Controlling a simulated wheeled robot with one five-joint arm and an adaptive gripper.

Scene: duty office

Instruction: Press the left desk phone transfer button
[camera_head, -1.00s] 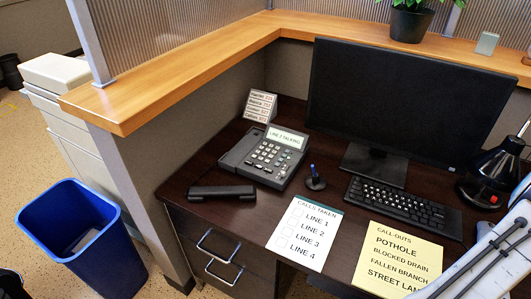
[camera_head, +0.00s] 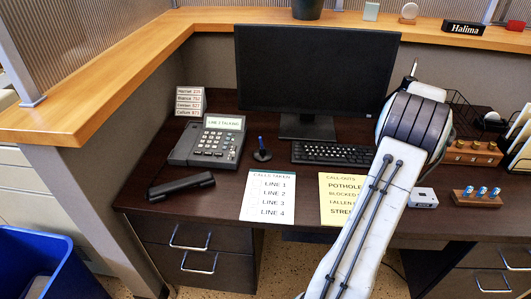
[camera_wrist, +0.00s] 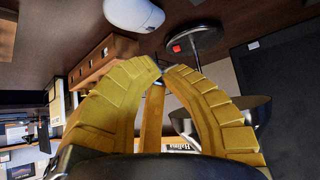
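One dark grey desk phone (camera_head: 209,141) stands on the left part of the desk, with a lit display and a keypad. The display seems to read a line "TALKING". Its handset (camera_head: 181,187) lies on the desk in front of it, off the phone. I cannot make out which key is the transfer button. My gripper (camera_wrist: 161,69) shows in the wrist view, its yellow fingers curved together at the tips with nothing between them. It is far right of the phone, near a black lamp base (camera_wrist: 197,41) with a red button. In the head view my arm hides it.
A monitor (camera_head: 310,80) and keyboard (camera_head: 332,153) stand right of the phone. A pen stand (camera_head: 262,154), calls-taken sheet (camera_head: 267,197) and yellow call-outs sheet (camera_head: 342,193) lie nearby. A card holder (camera_head: 189,101) is behind the phone.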

